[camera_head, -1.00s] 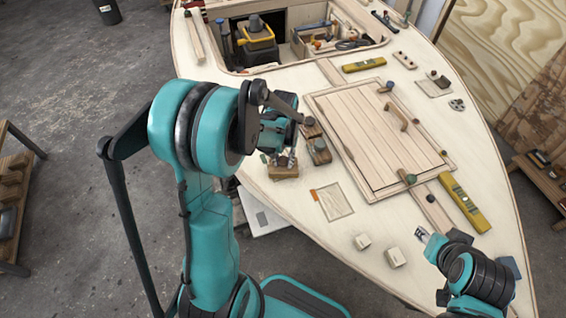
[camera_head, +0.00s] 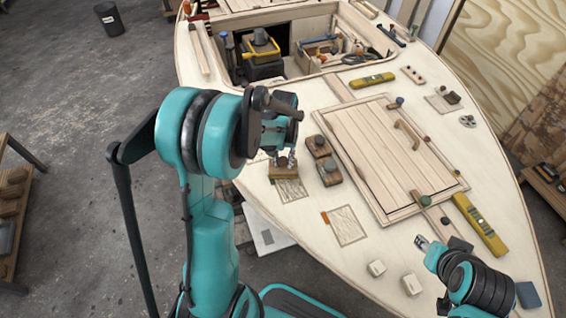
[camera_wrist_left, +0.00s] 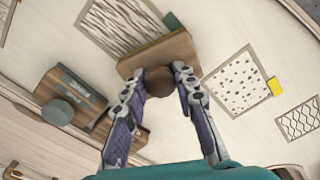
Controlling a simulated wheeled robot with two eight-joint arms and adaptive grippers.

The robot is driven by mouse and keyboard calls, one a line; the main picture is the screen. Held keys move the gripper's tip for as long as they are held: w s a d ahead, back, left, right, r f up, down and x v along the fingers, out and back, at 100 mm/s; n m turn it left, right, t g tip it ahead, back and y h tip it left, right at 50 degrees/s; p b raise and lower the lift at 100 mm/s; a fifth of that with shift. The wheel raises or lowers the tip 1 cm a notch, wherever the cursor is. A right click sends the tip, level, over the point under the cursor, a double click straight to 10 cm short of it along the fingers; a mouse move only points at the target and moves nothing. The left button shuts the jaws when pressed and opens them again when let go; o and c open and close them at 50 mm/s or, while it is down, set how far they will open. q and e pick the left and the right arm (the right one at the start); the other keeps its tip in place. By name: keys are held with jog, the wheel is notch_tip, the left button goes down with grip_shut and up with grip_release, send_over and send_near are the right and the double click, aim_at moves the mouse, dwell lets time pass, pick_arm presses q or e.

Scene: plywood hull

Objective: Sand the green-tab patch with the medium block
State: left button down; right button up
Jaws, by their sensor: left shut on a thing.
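My left gripper (camera_head: 284,160) is shut on the round knob of a brown wooden sanding block (camera_head: 290,174). In the left wrist view the gripper (camera_wrist_left: 160,82) has a finger on each side of the knob, and the block (camera_wrist_left: 165,52) lies across it. A grain-lined patch (camera_head: 291,190) shows just in front of the block; it also shows in the wrist view (camera_wrist_left: 118,24). A teal-green piece (camera_wrist_left: 173,20) sits by its edge, partly hidden by the block. Whether the block touches the deck is unclear. My right gripper (camera_head: 421,242) is over the deck's right side, too small to read.
Two other blocks (camera_head: 318,146) stand close right of the held one; one in the wrist view reads FINE (camera_wrist_left: 62,82). An orange-tab patch (camera_head: 345,226), a yellow-tab dotted patch (camera_wrist_left: 236,84), a hatch (camera_head: 385,150) and yellow levels (camera_head: 480,224) are nearby.

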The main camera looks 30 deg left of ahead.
pick_arm(q)
jog(key=r+p, duration=0.1)
jog(key=r, duration=0.2)
jog(key=shift+s+d+r+p, duration=0.1)
jog(key=shift+s+d+p, duration=0.1)
jog(key=shift+p, duration=0.15)
notch_tip(320, 180, up, 2)
jog(key=shift+w+a+p, duration=0.15)
jog(key=shift+p, duration=0.65)
jog(key=shift+r+p, duration=0.75)
jog(key=shift+r, duration=0.35)
